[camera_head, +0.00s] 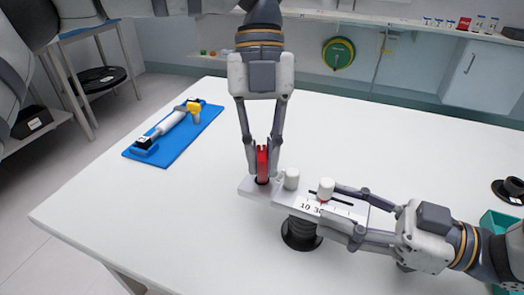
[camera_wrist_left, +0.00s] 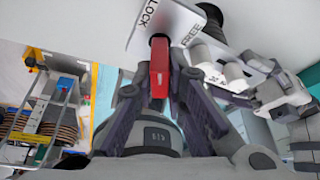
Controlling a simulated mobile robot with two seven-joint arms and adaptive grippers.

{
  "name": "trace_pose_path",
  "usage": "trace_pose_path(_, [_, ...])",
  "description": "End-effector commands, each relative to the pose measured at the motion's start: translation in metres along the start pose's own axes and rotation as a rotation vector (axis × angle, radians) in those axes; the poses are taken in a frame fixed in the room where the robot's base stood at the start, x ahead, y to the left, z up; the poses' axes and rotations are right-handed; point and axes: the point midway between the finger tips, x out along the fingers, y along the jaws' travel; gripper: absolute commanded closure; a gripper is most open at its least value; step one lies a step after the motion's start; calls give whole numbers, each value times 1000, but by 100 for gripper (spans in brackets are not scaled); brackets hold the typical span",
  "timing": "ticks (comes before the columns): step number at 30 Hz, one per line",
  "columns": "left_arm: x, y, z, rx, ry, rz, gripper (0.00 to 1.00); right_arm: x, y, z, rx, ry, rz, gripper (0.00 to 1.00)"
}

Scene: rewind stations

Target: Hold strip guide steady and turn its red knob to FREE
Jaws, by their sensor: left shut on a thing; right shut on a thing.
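The strip guide is a pale plate (camera_head: 277,192) with a number scale, a slot and two white posts, raised on a dark round stand (camera_head: 300,234). Its red knob (camera_head: 262,166) stands at the plate's left end. My left gripper (camera_head: 262,160) comes down from above and is shut on the red knob. In the left wrist view the knob (camera_wrist_left: 159,68) lies between the fingers, with LOCK and FREE printed on the plate (camera_wrist_left: 176,20). I cannot tell which word the knob points to. My right gripper (camera_head: 335,203) is shut on the plate's right part, its fingers along both long edges.
A blue mat (camera_head: 152,157) with a white and yellow tool (camera_head: 180,118) lies at the table's left. A black round part (camera_head: 509,190) and a green bin (camera_head: 497,224) are at the right edge. The white table (camera_head: 110,205) is clear behind and left of the guide.

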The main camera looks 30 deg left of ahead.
Motion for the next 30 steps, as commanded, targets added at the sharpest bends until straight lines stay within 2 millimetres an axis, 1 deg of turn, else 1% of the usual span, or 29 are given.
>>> trace_pose_path(30, [-1, 1, 0, 878, 0, 366, 100, -1, 0, 0, 0, -2, 2, 95])
